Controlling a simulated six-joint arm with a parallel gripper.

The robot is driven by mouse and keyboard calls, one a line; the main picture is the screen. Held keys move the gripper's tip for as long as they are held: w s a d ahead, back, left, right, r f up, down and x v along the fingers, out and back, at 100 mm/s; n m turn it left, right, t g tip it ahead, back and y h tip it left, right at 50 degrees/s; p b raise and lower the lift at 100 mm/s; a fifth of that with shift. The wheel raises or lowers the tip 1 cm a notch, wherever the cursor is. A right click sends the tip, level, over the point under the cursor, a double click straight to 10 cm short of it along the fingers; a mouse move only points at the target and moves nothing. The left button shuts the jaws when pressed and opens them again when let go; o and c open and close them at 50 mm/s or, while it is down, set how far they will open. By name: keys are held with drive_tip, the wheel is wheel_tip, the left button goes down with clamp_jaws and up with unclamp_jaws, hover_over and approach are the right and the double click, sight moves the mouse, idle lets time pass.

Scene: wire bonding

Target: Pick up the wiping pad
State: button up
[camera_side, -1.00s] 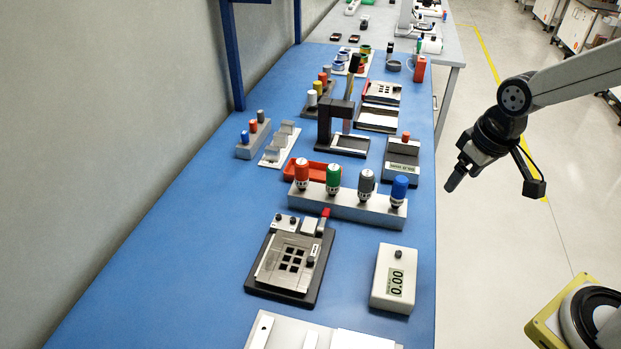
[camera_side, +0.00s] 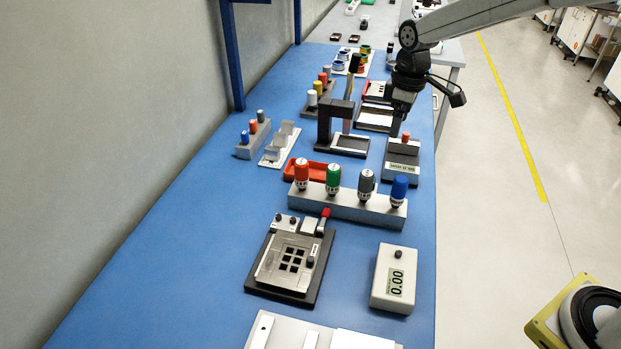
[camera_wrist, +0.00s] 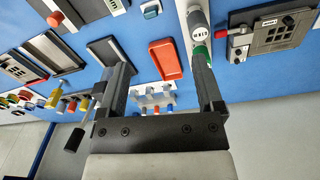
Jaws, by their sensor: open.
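I cannot pick out the wiping pad for certain in either view; no thing is clearly a pad. My gripper (camera_wrist: 160,68) is open in the wrist view, with its two dark fingers apart and nothing between them. In the side view my gripper (camera_side: 402,115) hangs above the right part of the blue bench, near the small grey box with an orange knob (camera_side: 403,162). The red tray (camera_side: 312,170) looks empty and lies behind the bottle row. In the wrist view the red tray (camera_wrist: 165,60) shows beyond the gap between my fingers.
A grey rack (camera_side: 345,207) holds a row of colour-capped bottles. A dark upright stand (camera_side: 325,125) rises left of my gripper. A fixture with square windows (camera_side: 290,265) and a display box (camera_side: 394,278) stand nearer the camera. Blue bench (camera_side: 185,255) is clear at front left.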

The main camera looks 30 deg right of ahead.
drive_tip(key=shift+w+f+n, duration=0.8)
drive_tip(key=shift+w+n, duration=0.3)
drive_tip(key=shift+w, duration=1.45)
drive_tip(key=shift+g, duration=0.3)
wheel_tip(320, 180, down, 12)
drive_tip(key=shift+d+f, duration=0.1)
drive_tip(key=shift+f, duration=1.25)
drive_tip(key=shift+f, duration=0.1)
drive_tip(key=shift+f, duration=2.45)
drive_tip(key=c, duration=1)
drive_tip(key=shift+c, duration=0.2)
